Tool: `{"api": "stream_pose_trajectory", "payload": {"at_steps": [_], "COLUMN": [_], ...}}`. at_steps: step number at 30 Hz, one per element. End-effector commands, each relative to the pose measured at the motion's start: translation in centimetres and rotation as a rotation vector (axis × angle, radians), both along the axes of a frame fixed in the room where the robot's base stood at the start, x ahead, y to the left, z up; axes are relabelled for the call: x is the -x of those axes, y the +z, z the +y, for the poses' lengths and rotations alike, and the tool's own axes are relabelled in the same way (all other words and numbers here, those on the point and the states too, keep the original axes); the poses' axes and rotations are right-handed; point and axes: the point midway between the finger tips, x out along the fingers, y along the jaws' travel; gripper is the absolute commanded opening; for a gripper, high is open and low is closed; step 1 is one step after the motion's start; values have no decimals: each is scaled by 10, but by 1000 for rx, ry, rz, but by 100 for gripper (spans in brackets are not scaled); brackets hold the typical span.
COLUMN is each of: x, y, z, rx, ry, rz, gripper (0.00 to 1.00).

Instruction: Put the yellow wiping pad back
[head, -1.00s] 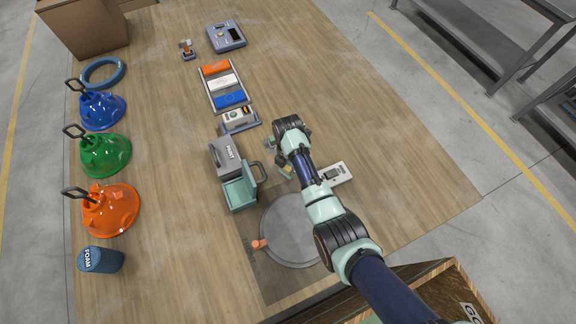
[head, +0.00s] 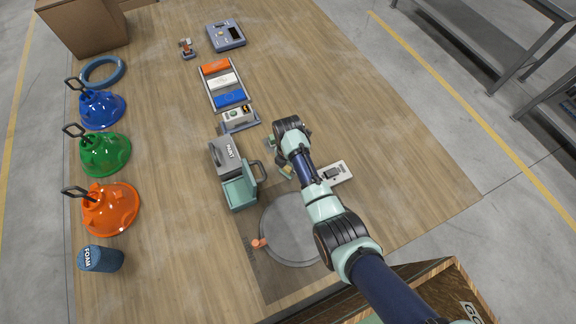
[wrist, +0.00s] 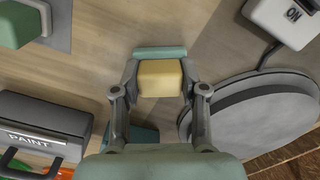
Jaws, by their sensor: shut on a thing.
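The yellow wiping pad (wrist: 160,78) is a small pale yellow block. In the wrist view it sits between the two fingers of my gripper (wrist: 160,92), which is shut on it. A teal bar (wrist: 160,52) lies along the pad's far edge; I cannot tell whether it is part of the pad. In the head view the pad (head: 286,170) shows only as a small yellow patch beside my arm, right of the teal open box. My arm hides most of the gripper there. I cannot tell whether the pad touches the table.
A grey PAINT box (head: 226,154) and a teal open box (head: 239,193) stand left of my gripper. A round grey plate (head: 290,232) lies nearer. A white switch box (head: 335,173) is to the right. Coloured hoods stand at the left. The table's right side is clear.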

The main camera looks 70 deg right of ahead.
Motion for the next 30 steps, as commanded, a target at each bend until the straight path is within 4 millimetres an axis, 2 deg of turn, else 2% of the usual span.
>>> {"api": "stream_pose_trajectory", "payload": {"at_steps": [5,6,11,19,22,26,30], "x": [0,0,0,0,-1,-1,-1], "y": [-4,-4,-4,-3,3,27,64], "z": [0,0,0,0,-1,-1,-1], "rx": [0,0,0,0,2,3,4], "ry": [0,0,0,0,0,0,0], "rz": [0,0,0,0,-2,-3,-4], "gripper": [10,46,72,72,72,72,72]}}
